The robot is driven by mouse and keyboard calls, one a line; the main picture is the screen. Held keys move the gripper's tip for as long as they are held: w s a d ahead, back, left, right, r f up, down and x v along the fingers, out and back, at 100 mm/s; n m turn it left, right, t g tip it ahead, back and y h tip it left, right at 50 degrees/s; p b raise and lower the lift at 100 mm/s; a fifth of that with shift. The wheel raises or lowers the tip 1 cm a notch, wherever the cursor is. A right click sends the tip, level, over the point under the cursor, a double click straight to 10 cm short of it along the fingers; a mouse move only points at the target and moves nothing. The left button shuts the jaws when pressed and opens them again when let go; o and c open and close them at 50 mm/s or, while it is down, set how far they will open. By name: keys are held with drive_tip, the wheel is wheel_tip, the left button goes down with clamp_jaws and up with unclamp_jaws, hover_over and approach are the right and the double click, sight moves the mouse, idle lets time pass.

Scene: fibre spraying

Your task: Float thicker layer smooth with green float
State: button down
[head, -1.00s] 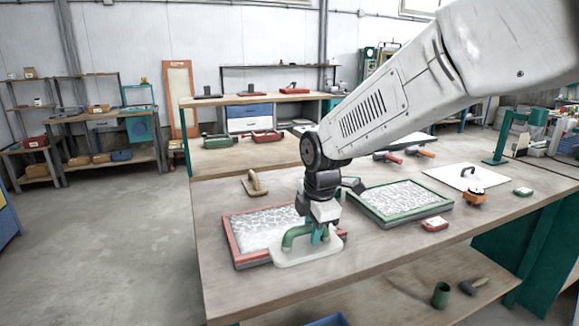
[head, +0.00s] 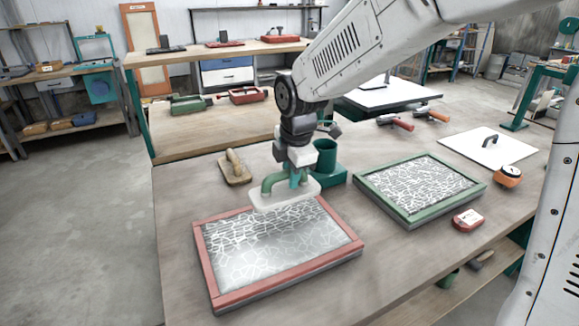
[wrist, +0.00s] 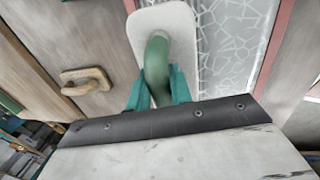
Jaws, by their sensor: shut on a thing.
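My gripper (head: 297,176) is shut on the green handle (head: 272,182) of a float with a pale, rounded plate (head: 285,196). In the head view the float overlaps the far edge of the red-framed panel (head: 222,299); whether it touches is unclear. The panel's pale layer (head: 262,262) has a web of crack-like lines, fainter and greyer toward the middle and near side. In the wrist view the teal fingers (wrist: 160,88) close on the handle (wrist: 157,60), and the plate (wrist: 172,22) lies left of the layer (wrist: 230,40). A green-framed panel (head: 411,222) with a similar layer lies to the right.
A wooden-handled float (head: 236,168) and a dark green cup-shaped holder (head: 327,160) stand behind the held float. Bare tabletop lies between the two panels.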

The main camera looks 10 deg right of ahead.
drive_tip(key=f, duration=0.4)
drive_tip(key=shift+d, duration=0.25)
drive_tip(key=shift+f, duration=1.3)
drive_tip(key=shift+f, duration=0.2)
drive_tip(key=shift+a, duration=0.15)
